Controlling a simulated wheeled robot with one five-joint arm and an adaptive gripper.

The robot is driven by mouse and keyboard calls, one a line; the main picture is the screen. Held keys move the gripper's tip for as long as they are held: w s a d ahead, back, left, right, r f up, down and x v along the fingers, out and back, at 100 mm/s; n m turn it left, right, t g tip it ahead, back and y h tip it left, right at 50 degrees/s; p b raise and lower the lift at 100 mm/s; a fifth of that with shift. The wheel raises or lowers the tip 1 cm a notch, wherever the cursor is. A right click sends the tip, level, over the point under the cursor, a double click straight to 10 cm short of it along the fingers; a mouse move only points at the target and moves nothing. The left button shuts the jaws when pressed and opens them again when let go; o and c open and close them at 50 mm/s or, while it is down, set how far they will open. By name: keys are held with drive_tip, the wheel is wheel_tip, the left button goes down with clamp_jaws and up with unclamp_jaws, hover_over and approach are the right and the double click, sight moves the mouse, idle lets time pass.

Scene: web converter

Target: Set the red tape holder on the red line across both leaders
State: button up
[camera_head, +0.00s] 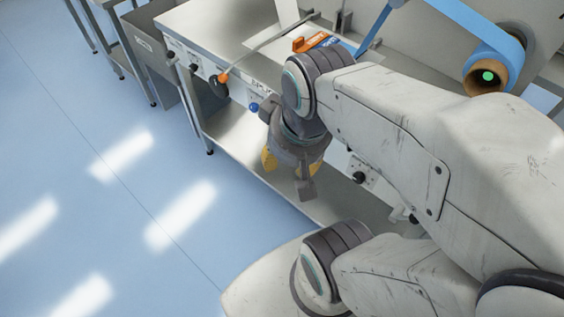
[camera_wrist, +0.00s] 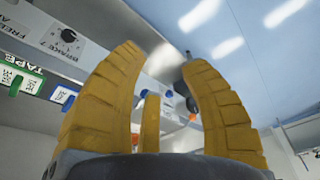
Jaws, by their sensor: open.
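An orange-red holder with a pale label (camera_head: 312,42) lies on the grey table top, partly behind my wrist; it looks like the red tape holder. A blue strip lies against its right side. My gripper (camera_head: 292,167) hangs in front of the table's front edge, below the table top, pointing down. Its yellow fingers are spread with nothing between them, as the wrist view (camera_wrist: 163,62) also shows. A blue web (camera_head: 374,30) runs down to the table behind my arm. The red line and the meeting of the leaders cannot be made out.
A blue roll on a brown core (camera_head: 487,75) is at the right. In the wrist view, a green TAPE piece (camera_wrist: 18,80) shows at left. Open floor lies left.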

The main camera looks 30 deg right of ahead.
drive_tip(key=shift+s+a+f+n, duration=0.2)
drive_tip(key=shift+s+a+n, duration=0.05)
drive_tip(key=shift+a+n, duration=0.25)
drive_tip(key=shift+s+a+f+n, duration=0.15)
drive_tip(key=shift+s+a+n, duration=0.15)
drive_tip(key=shift+n, duration=0.2)
drive_tip(key=shift+r, duration=0.1)
drive_tip(key=shift+o, duration=0.6)
drive_tip(key=shift+r+p, duration=0.35)
drive_tip(key=shift+o, duration=0.8)
drive_tip(key=shift+w, duration=0.1)
